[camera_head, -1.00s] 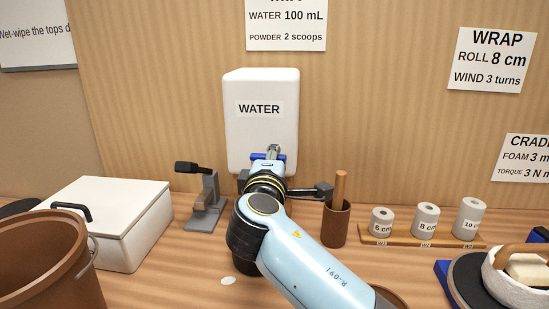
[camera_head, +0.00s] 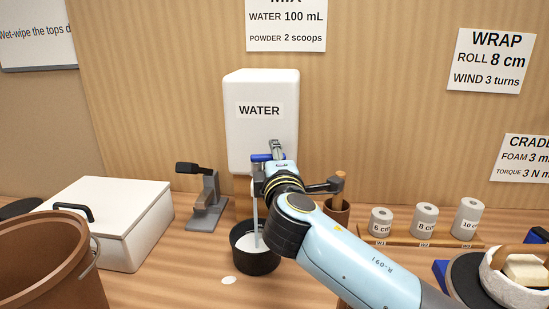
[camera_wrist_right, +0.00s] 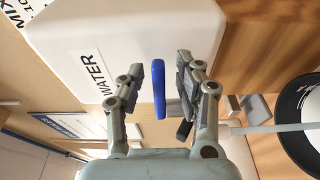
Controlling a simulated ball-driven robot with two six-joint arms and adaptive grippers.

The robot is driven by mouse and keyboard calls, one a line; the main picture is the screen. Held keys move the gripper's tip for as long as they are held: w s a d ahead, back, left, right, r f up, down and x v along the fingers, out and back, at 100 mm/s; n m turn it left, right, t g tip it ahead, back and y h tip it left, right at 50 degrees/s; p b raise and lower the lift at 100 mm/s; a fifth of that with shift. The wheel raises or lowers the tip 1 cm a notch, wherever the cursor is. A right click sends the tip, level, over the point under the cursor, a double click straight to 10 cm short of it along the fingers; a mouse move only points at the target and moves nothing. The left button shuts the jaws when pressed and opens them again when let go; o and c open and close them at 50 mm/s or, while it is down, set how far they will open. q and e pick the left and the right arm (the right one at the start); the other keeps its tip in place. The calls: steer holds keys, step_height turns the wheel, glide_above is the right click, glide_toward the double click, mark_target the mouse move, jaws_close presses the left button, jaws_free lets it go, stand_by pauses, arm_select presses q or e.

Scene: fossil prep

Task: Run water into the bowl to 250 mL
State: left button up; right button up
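The white water tank (camera_head: 262,90) hangs on the wall, its blue tap lever (camera_head: 261,157) at the lower front. A thin pale water stream (camera_head: 255,205) falls from the tap into the black bowl (camera_head: 256,262) below. The bowl has pale contents; I cannot read a volume. My right gripper (camera_head: 268,172) is at the tap, partly hidden by its own arm. In the right wrist view, its fingers (camera_wrist_right: 158,85) are apart, with the blue lever (camera_wrist_right: 158,90) between them and gaps on both sides. The stream (camera_wrist_right: 265,128) and bowl (camera_wrist_right: 290,135) show at right. My left gripper is out of view.
A brown cup (camera_head: 337,212) with a wooden handle stands just right of my right wrist. A grey stand (camera_head: 207,205) and a white box (camera_head: 115,220) are to the left. Rolls (camera_head: 425,219) stand on a rack at right. A brown bucket (camera_head: 50,265) is front left.

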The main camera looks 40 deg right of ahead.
steer(key=v, duration=0.7)
steer(key=shift+s, duration=0.2)
steer(key=shift+a, duration=0.15)
